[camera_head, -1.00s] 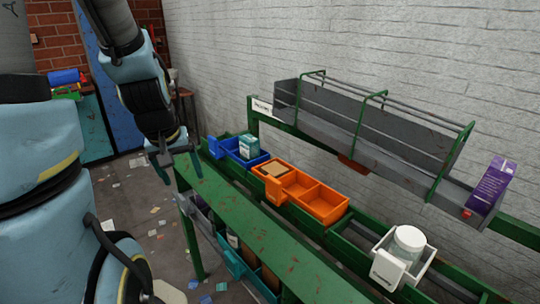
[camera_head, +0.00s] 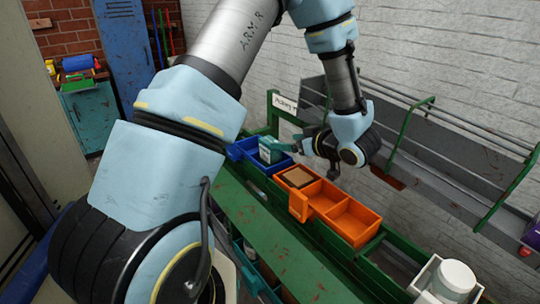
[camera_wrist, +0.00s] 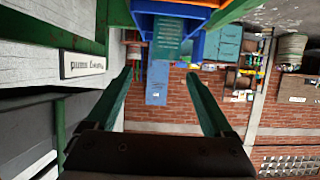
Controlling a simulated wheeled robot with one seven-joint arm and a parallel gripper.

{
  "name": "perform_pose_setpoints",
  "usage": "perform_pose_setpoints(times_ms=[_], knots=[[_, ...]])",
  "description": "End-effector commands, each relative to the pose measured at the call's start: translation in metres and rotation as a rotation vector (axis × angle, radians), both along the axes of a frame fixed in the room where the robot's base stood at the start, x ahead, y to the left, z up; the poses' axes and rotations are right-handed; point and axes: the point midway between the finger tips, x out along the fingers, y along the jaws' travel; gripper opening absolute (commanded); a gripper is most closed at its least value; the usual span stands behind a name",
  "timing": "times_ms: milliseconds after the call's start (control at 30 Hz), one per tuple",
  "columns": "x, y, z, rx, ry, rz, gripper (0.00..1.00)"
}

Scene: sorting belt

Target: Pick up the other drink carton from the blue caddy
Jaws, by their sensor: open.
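The blue caddy (camera_head: 235,152) sits on the green belt frame, with one teal and white drink carton (camera_head: 269,150) standing in it. My gripper (camera_head: 308,160) is open and empty, just right of the carton in the head view. One finger lies close to the carton; I cannot tell whether they touch. In the wrist view both fingers of my gripper (camera_wrist: 157,85) are spread wide with nothing held. Blue caddy walls (camera_wrist: 200,46) show beyond them at the top, around a teal ribbed surface that I cannot identify surely. My wrist hides part of the scene behind it.
A white bin (camera_head: 425,297) with a white jar (camera_head: 455,279) is at lower right. A grey shelf (camera_head: 455,170) with green rails runs along the wall.

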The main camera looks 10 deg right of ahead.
Motion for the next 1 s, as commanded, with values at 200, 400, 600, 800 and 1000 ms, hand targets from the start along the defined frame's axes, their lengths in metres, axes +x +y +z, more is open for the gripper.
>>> perform_pose_setpoints(times_ms=[200, 400, 600, 800, 1000], knots=[[0.023, 0.014, -0.010, -0.002, 0.001, 0.000, 0.86], [0.034, 0.024, -0.015, -0.001, 0.001, 0.001, 0.86], [0.055, 0.041, -0.027, -0.002, 0.001, 0.002, 0.86], [0.065, 0.046, -0.033, -0.003, -0.001, -0.002, 0.86], [0.065, 0.046, -0.034, -0.003, -0.001, -0.002, 0.84]])
